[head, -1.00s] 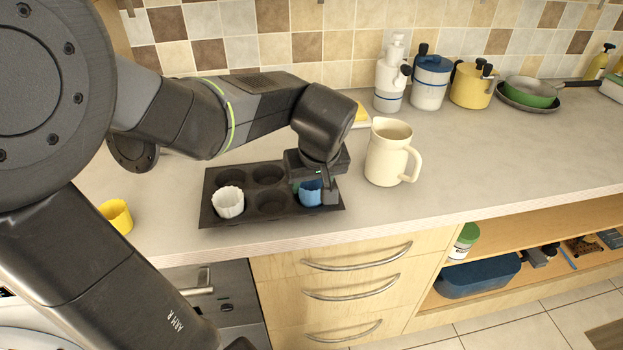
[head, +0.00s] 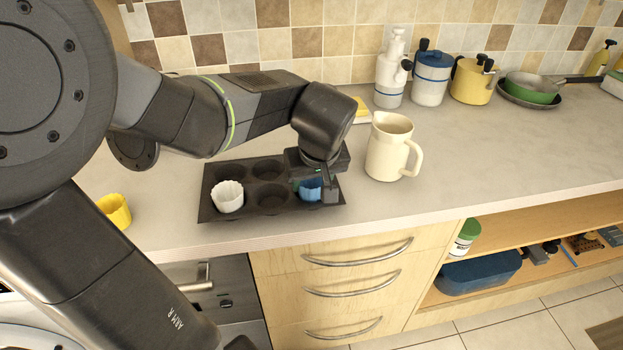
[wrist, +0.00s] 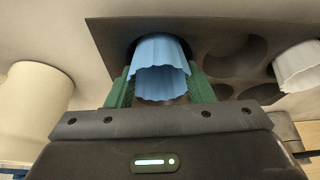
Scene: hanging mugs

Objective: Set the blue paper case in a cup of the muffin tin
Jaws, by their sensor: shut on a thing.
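The blue paper case (head: 311,189) is at the front right cup of the dark muffin tin (head: 236,214). In the wrist view the blue case (wrist: 160,55) sits between the green fingers of my gripper (wrist: 160,88), which is shut on it. Its lower end reaches into a cup of the tin (wrist: 112,40). My gripper (head: 315,186) hangs over the right end of the tin in the head view and hides part of the case. I cannot tell whether the case touches the cup's bottom.
A white paper case (head: 228,196) sits in the front left cup. A cream pitcher (head: 388,150) stands close to the right of the tin. A yellow case (head: 115,210) stands at the left near the counter edge. Canisters and pans line the back right.

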